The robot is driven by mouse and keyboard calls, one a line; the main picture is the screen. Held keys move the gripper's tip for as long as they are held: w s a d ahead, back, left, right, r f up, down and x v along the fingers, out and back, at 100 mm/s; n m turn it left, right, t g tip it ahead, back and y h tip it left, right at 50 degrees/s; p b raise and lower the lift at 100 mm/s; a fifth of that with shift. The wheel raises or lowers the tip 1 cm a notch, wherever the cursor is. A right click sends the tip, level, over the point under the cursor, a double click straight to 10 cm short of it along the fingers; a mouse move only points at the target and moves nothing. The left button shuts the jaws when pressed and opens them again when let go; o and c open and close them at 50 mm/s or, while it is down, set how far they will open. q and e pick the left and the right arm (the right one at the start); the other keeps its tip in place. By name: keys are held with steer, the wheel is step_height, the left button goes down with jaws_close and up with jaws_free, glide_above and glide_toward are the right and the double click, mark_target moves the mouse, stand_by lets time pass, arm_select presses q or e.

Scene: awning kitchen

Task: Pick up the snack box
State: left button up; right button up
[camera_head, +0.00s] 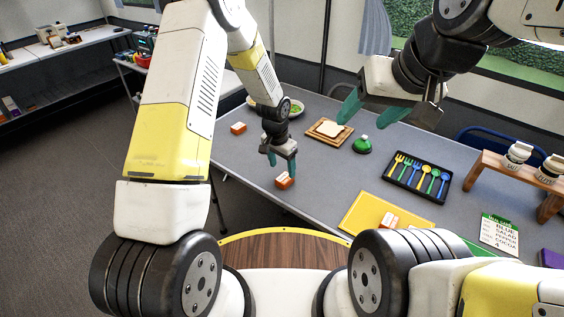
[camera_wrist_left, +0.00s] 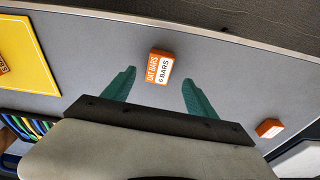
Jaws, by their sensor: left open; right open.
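An orange and white snack box (camera_head: 284,181) lies on the grey table near its front edge. In the left wrist view the box (camera_wrist_left: 160,67) reads "OAT BARS 6 BARS" and sits just beyond the fingertips, between their lines. My left gripper (camera_head: 282,161) is open and empty, just above and behind the box in the head view. Its teal fingers also show in the left wrist view (camera_wrist_left: 158,80). My right gripper (camera_head: 372,115) is open and empty, above the table's far middle. Similar boxes stand at the table's left (camera_head: 238,128) and on a yellow mat (camera_head: 389,220).
The yellow mat (camera_head: 362,212) lies at the front right. A black tray of colourful utensils (camera_head: 419,177), a green bottle (camera_head: 362,145), and a bread board (camera_head: 324,137) stand farther back. A wooden rack (camera_head: 493,169) holds jars at right. The table around the near snack box is clear.

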mark_target(285, 178)
arm_select(q)
steer(key=f, duration=0.5)
steer(key=shift+w+d+f, duration=0.3)
steer(key=shift+w+d, duration=0.1)
jaws_close()
